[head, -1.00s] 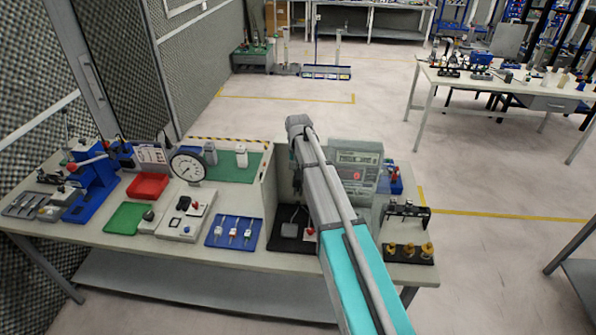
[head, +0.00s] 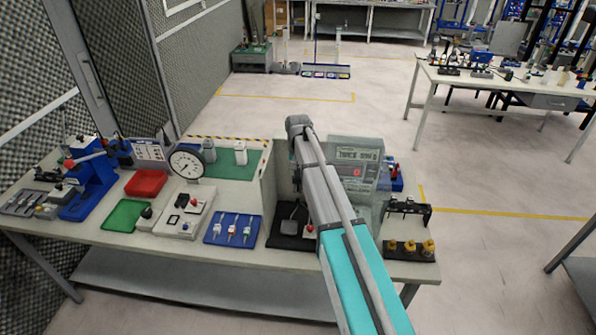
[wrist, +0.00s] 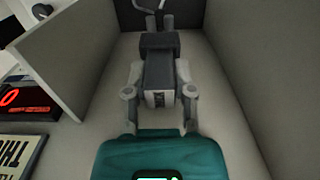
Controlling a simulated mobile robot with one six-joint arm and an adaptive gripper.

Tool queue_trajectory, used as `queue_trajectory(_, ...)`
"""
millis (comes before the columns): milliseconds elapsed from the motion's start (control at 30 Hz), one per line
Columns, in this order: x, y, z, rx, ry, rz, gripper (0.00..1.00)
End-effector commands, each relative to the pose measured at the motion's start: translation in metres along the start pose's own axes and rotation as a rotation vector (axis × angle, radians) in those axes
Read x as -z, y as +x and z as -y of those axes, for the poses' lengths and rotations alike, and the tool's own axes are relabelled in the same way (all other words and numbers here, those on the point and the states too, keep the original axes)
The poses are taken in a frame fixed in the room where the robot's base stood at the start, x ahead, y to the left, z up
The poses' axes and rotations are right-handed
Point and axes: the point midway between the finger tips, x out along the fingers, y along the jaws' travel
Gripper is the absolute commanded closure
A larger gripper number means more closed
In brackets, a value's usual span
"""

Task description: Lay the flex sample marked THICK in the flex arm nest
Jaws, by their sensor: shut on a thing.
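Just beyond the fingertips are two short grey posts and a curved pale piece (wrist: 150,9); I cannot tell whether these belong to the flex arm nest. In the head view my own arm hides the gripper and whatever it holds, inside the walled bay on the bench.
Pale walls (wrist: 70,52) stand on both sides of my gripper. A red-lit display (wrist: 24,101) and a partly cut-off lettered plate (wrist: 18,156) are at left. In the head view, a blue tray (head: 211,236) with several small pieces lies left of the bay; brass-coloured pieces (head: 410,248) stand right.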

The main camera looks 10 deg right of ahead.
Motion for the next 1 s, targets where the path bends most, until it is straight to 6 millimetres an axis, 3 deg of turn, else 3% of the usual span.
queue_trajectory(267,0.0,0.0059,0.0,0.0,0.0,0.0,1.0)
queue_trajectory(300,0.0,0.0047,0.0,0.0,0.0,0.0,0.6)
queue_trajectory(500,0.0,0.0046,-0.0001,0.0,0.0,0.0,0.27)
queue_trajectory(1000,-0.0004,0.0046,0.0012,0.0,-0.001,0.0,0.27)
